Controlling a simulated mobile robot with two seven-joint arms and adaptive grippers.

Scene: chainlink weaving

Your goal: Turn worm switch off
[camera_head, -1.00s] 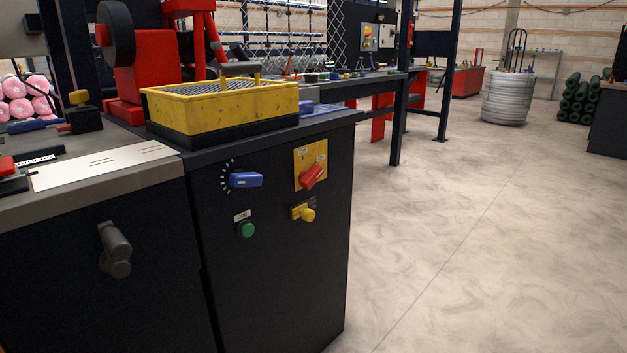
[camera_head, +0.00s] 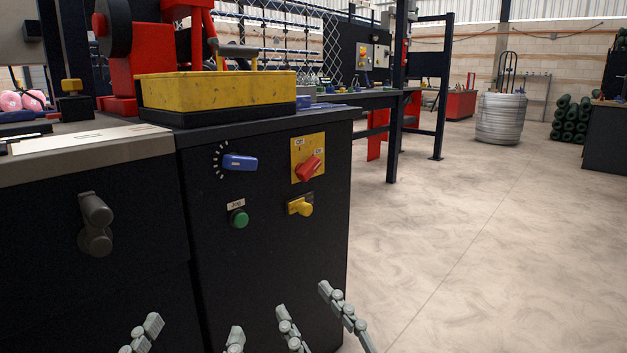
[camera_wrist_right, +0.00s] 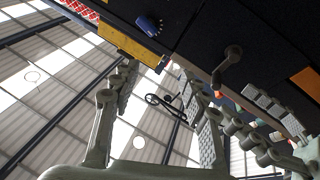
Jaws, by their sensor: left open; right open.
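A red rotary switch (camera_head: 309,168) sits on a yellow plate (camera_head: 300,146) with small "Off" and "On" labels, on the dark cabinet front. Its grip is slanted, upper end to the right. Below it is a yellow knob (camera_head: 302,207). A blue dial knob (camera_head: 240,162) and a green button (camera_head: 240,219) are to the left. No readable label names the worm switch. My left gripper (camera_head: 193,330) is open and empty at the bottom edge, partly cut off. My right gripper (camera_head: 303,301) is open and empty, below the switches and apart from them. Its fingers also show in the right wrist view (camera_wrist_right: 160,75).
A grey handle (camera_head: 95,224) juts from the left cabinet. A yellow tray (camera_head: 218,91) stands on the cabinet top. Open concrete floor (camera_head: 470,240) lies to the right. In the right wrist view, my two grippers look close together.

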